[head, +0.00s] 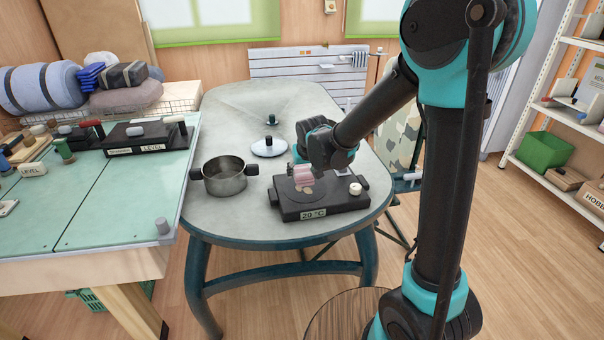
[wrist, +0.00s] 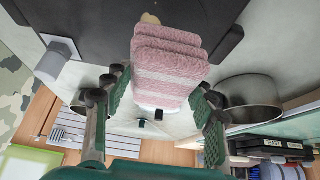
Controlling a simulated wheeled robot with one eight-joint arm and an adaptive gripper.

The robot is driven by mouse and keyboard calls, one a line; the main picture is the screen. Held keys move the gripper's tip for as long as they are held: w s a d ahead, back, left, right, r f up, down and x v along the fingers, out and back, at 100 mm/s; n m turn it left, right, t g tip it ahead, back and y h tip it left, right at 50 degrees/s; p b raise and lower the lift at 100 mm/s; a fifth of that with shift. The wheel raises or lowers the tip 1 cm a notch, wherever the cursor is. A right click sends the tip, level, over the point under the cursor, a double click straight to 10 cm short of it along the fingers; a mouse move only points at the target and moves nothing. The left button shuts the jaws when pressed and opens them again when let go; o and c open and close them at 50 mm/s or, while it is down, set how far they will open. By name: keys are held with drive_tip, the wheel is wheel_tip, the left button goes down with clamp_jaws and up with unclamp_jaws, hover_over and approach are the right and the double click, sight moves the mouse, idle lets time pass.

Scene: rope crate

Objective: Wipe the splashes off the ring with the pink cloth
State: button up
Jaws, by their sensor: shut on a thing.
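The pink cloth (head: 303,174), a folded pad with pink and white stripes, is held in my gripper (head: 303,166). In the wrist view the cloth (wrist: 172,70) sits between the two green-padded fingers. The dark hotplate (head: 345,202) stands on the grey table, with a "20 °C" label and a pale knob (head: 355,189). The cloth is low over its ring, and whether it touches cannot be told. Tan splashes (head: 307,189) show beside the cloth's lower edge. One tan splash (wrist: 150,18) also shows in the wrist view. The cloth and gripper hide part of the ring.
A steel pot (head: 225,179) stands left of the hotplate. A round lid (head: 269,147) lies behind, with a small dark object (head: 271,120) beyond it. A green-topped bench (head: 105,195) adjoins on the left. A camouflage-covered chair (head: 398,135) is at the right.

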sight(301, 190)
drive_tip(key=shift+s+f, duration=0.15)
drive_tip(key=shift+s, duration=0.1)
drive_tip(key=shift+w+f, duration=0.1)
idle(0.3)
drive_tip(key=shift+f, duration=2.3)
drive_tip(key=shift+f, duration=0.7)
